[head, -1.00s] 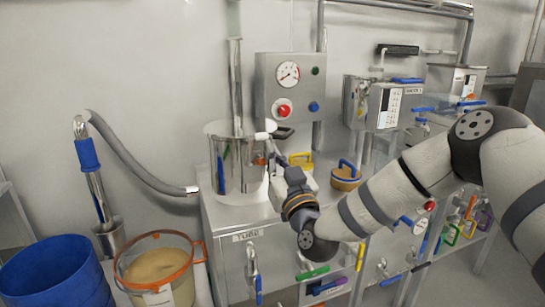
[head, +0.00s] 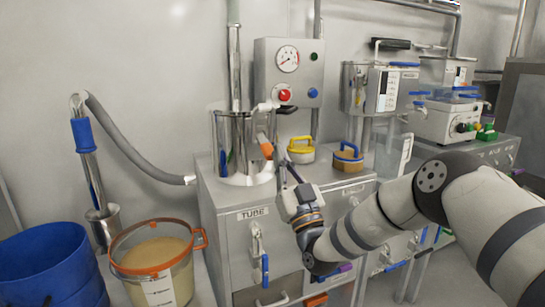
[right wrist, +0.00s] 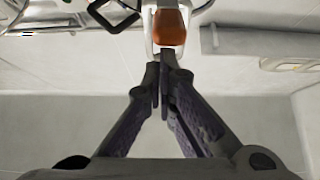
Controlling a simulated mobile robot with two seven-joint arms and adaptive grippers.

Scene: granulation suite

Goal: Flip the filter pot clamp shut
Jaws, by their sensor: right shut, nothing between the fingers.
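The filter pot (head: 232,150) is a shiny metal cylinder on the left of the steel cabinet top, with a pipe rising from it. The clamp's orange-tipped lever (head: 265,146) is on the pot's right side, tilted. In the right wrist view the orange tip (right wrist: 170,27) sits in a pale bracket just beyond the fingers. My right gripper (head: 278,160) is shut and empty, just right of and below the lever. Its closed fingertips (right wrist: 163,85) are close to the orange tip; I cannot tell if they touch. My left gripper is out of view.
A gauge panel (head: 289,75) stands behind the pot. A blue bin (head: 48,270) and an orange-rimmed bucket (head: 155,255) are lower left.

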